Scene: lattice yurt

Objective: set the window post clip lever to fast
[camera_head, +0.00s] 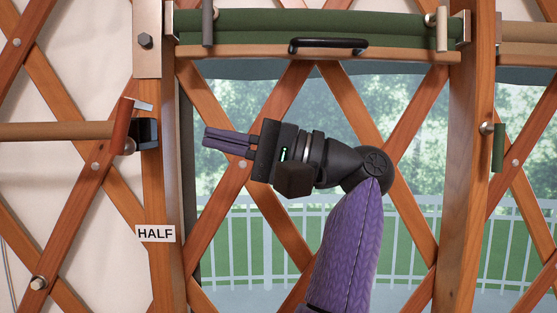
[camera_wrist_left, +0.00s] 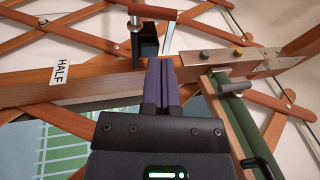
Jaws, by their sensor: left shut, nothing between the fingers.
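The window post (camera_head: 162,190) stands upright at the left of the head view, with a black clip (camera_head: 146,132) on its left side. A red-brown piece (camera_head: 123,122), which looks like the lever's handle, leans beside the clip, with a pale metal tab by its top. In the left wrist view the black clip (camera_wrist_left: 148,45) and red-brown handle (camera_wrist_left: 153,12) lie just beyond my fingertips. My left gripper (camera_head: 205,137) is shut and empty, pointing left at the post, with a gap between in the head view. A "HALF" label (camera_head: 155,233) is on the post below the clip. My right gripper is not in view.
A rolled green blind (camera_head: 310,24) runs along the top above a wooden rail with a black handle (camera_head: 328,46). Crossed lattice slats (camera_head: 350,100) stand behind my arm. A tan pole (camera_head: 55,131) reaches the clip area from the left. Another post (camera_head: 470,180) stands right.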

